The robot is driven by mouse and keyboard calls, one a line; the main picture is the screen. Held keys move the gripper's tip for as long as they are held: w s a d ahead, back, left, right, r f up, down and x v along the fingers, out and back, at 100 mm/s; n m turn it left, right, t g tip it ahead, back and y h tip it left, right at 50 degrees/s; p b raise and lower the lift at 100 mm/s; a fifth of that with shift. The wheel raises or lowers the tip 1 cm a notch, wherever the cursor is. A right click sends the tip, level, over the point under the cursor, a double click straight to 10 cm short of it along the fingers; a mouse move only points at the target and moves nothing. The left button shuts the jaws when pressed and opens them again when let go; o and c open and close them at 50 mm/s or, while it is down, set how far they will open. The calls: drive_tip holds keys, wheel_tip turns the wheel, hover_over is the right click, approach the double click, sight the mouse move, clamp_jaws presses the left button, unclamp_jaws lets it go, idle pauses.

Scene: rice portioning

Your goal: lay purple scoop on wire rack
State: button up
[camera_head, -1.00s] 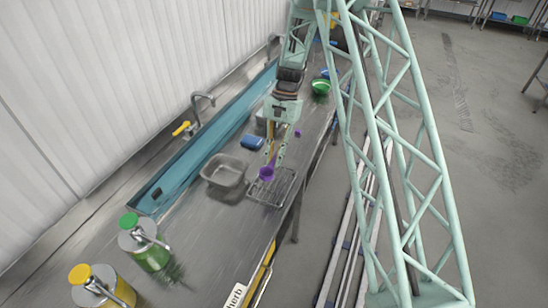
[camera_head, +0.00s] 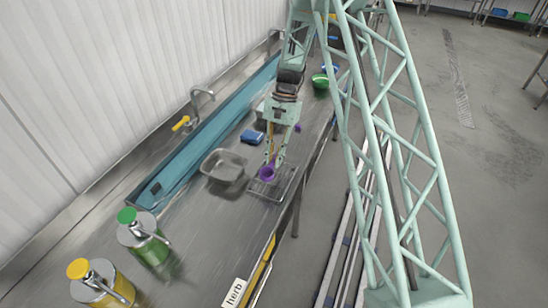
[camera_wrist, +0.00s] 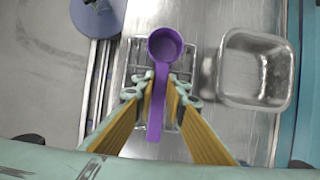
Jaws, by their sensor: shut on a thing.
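The purple scoop (camera_wrist: 159,88) is between the fingers of my gripper (camera_wrist: 164,92) in the wrist view, with its round bowl pointing away from my wrist. My gripper is shut on the scoop's handle. The wire rack (camera_wrist: 133,75) lies under the scoop in the wrist view, partly hidden by the scoop and fingers. In the head view, the scoop (camera_head: 267,173) is over the wire rack (camera_head: 280,187), below my gripper (camera_head: 273,163). I cannot tell whether the scoop touches the rack.
A metal pan (camera_head: 224,166) stands left of the rack; the wrist view shows it to the right (camera_wrist: 256,70). A blue block (camera_head: 252,136) and a green bowl (camera_head: 320,81) are farther back. Green (camera_head: 143,238) and yellow (camera_head: 103,283) dispensers stand in front.

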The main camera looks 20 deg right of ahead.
drive_tip(key=shift+f+b, duration=0.6)
drive_tip(key=shift+f, duration=1.55)
drive_tip(key=o, duration=0.9)
drive_tip(key=shift+o, duration=0.2)
drive_tip(key=shift+r+p, duration=1.5)
drive_tip(key=shift+r, duration=3)
